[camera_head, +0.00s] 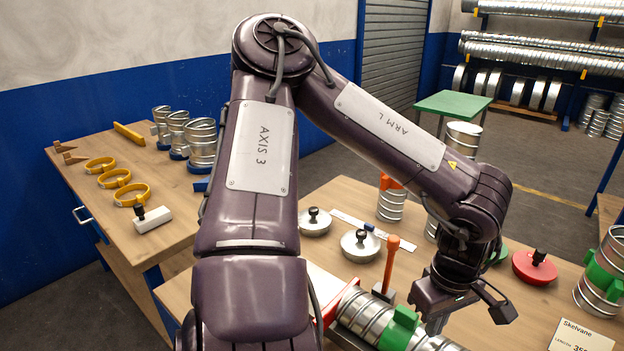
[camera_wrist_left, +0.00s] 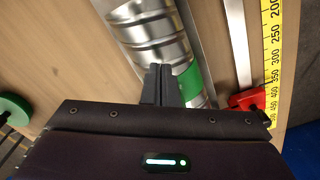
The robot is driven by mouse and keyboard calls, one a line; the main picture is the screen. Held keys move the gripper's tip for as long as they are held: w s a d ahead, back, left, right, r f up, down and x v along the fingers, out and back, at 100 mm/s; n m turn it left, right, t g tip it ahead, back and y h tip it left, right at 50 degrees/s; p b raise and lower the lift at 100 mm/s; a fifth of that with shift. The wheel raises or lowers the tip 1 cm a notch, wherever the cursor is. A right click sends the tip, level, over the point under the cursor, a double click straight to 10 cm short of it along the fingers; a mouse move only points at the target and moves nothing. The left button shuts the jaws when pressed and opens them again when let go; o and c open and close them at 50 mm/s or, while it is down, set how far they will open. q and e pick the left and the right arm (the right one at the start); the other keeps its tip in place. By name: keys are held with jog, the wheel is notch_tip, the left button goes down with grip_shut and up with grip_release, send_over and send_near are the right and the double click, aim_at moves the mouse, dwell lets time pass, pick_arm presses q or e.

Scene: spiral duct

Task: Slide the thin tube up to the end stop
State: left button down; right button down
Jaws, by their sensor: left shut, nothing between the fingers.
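A silver spiral tube (camera_head: 363,313) lies in a long holder at the bottom middle of the head view, with a green collar (camera_head: 401,328) around it. It also shows in the left wrist view as a ribbed tube (camera_wrist_left: 145,30) with a green band (camera_wrist_left: 191,82). A red part (camera_head: 327,306) stands at the tube's left end; I cannot tell whether it is the end stop or whether they touch. My left gripper (camera_head: 437,324) points down by the tube's right part. In the wrist view its fingers (camera_wrist_left: 159,68) are shut, empty, in front of the tube. My right gripper is not seen.
A yellow scale (camera_wrist_left: 272,50) and a red block (camera_wrist_left: 254,98) lie right of the tube in the wrist view. An orange-handled lever (camera_head: 391,262), metal lids (camera_head: 360,245), a red lid (camera_head: 534,267) and an upright duct (camera_head: 601,272) stand around my arm.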

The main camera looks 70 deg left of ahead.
pick_arm(q)
notch_tip(320, 180, up, 8)
jog(key=p, duration=0.6)
dwell(0.6)
